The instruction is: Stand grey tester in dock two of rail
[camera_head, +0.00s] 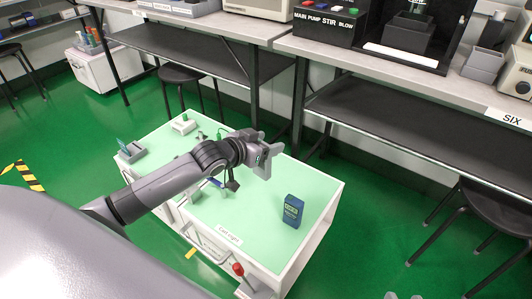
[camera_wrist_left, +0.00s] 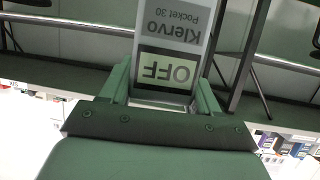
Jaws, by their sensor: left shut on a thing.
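My left gripper (camera_head: 264,160) is above the green-topped cart, left of and above a blue tester (camera_head: 292,210) that stands upright on the cart. In the left wrist view a grey tester (camera_wrist_left: 176,38), marked "Klervo Pocket 30" with a screen reading OFF, is between the two fingers of my left gripper (camera_wrist_left: 162,92), shut on it. The text appears upside down. In the head view the grey tester is hard to tell apart from the gripper. I cannot clearly make out the rail or its docks; my arm covers part of the cart top. Grey tips at the bottom edge look like my right gripper (camera_head: 402,296).
The cart top (camera_head: 255,215) has clear room around the blue tester. A grey holder (camera_head: 131,152) and a white block (camera_head: 183,126) sit at its far left. Benches with equipment (camera_head: 330,22) stand behind. Stools (camera_head: 485,215) stand on the green floor.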

